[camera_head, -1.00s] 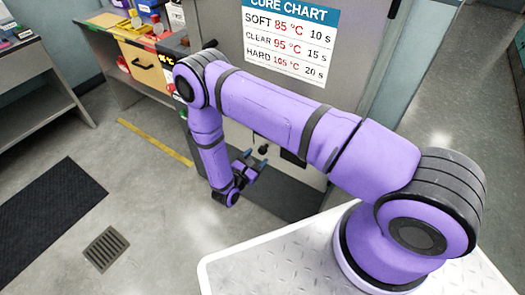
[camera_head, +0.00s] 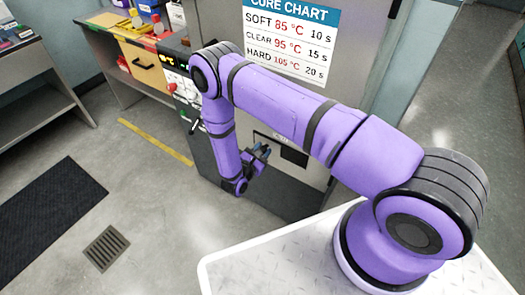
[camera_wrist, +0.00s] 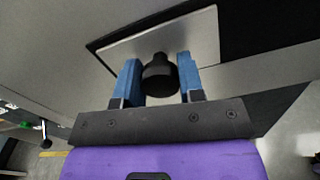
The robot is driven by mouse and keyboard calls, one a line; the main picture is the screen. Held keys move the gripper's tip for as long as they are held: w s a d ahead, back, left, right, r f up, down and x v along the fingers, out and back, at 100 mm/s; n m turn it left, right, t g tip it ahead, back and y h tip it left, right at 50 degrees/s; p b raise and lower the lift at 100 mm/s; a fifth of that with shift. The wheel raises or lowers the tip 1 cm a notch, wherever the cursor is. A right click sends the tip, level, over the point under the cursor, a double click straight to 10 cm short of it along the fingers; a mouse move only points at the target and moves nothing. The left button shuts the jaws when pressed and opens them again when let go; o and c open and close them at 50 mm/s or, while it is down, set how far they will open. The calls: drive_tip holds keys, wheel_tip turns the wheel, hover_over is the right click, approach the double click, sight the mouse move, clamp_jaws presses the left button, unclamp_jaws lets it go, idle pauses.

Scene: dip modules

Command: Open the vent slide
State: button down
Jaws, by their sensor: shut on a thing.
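The vent slide is a pale metal plate (camera_wrist: 203,42) with a round black knob (camera_wrist: 160,78), set in a dark recess on the front of the machine cabinet. My gripper (camera_wrist: 158,66) has its two blue fingers on either side of the knob and is shut on it. In the head view my gripper (camera_head: 262,152) is at the lower front of the cabinet. Beside it a dark opening (camera_head: 294,155) shows to the right. In the head view my gripper and wrist cover much of the slide.
The cabinet (camera_head: 345,70) carries a cure chart (camera_head: 290,38) and, on its left, a control panel (camera_head: 182,88). A black mat (camera_head: 45,215) and a floor grate (camera_head: 106,248) lie on open floor.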

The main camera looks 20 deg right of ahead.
drive_tip(key=s+d, duration=0.4)
drive_tip(key=s, duration=0.1)
drive_tip(key=s+d, duration=0.2)
drive_tip(key=s, duration=0.1)
drive_tip(key=shift+s, duration=0.25)
drive_tip(key=c, duration=0.7)
unclamp_jaws()
drive_tip(key=shift+d, duration=0.1)
drive_tip(key=shift+c, duration=0.2)
drive_tip(key=v, duration=1)
drive_tip(key=shift+s+a, duration=0.2)
drive_tip(key=shift+a, duration=0.15)
